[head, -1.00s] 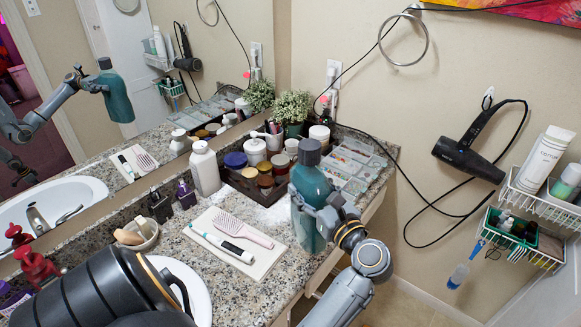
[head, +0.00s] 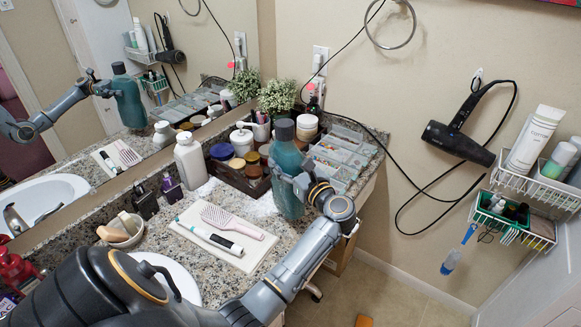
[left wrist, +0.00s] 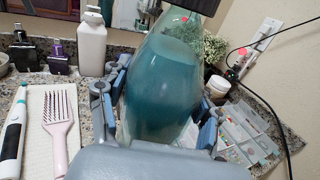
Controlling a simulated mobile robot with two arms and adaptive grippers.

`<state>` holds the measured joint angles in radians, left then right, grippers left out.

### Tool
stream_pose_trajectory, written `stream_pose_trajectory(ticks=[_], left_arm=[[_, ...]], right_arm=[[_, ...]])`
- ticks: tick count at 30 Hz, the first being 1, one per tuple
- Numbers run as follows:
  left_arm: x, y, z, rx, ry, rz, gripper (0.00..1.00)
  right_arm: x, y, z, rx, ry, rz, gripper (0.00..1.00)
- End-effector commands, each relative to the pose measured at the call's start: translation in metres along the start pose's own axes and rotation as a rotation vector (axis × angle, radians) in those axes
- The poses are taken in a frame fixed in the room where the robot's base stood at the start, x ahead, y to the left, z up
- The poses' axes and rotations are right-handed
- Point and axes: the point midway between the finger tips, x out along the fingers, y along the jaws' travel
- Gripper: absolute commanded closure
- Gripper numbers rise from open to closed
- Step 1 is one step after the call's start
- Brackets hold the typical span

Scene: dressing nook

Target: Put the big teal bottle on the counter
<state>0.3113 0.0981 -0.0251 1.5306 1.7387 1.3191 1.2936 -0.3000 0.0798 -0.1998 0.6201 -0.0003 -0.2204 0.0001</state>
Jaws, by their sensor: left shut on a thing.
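The big teal bottle (head: 287,165), with a dark cap, is upright in the head view, in front of the counter's (head: 225,275) back right corner. My left gripper (head: 293,188) is shut on its body from the front right. The left wrist view shows the bottle (left wrist: 163,85) between the two fingers (left wrist: 158,108). Its lower end appears over the counter near the right edge; I cannot tell whether it touches the top. My right gripper does not show.
A white mat (head: 225,238) with toothbrush and pink hairbrush lies left of the bottle. A dark tray (head: 240,180) of jars and a clear organizer (head: 345,155) stand behind. A white bottle (head: 190,162) stands by the mirror. A hair dryer (head: 460,140) hangs on the right wall.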

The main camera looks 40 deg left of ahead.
Motion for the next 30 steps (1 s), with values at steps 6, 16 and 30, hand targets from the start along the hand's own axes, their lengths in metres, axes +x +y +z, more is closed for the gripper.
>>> stream_pose_trajectory(ticks=[6, 16, 30], left_arm=[[0.011, -0.005, -0.007, -0.007, -0.013, 0.0, 0.99], [0.02, -0.008, -0.033, -0.004, -0.013, 0.0, 0.99], [0.018, -0.007, -0.056, 0.002, 0.005, 0.001, 0.14]], right_arm=[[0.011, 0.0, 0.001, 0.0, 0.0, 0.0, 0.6], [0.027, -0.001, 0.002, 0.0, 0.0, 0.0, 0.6], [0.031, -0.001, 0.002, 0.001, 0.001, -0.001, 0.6]])
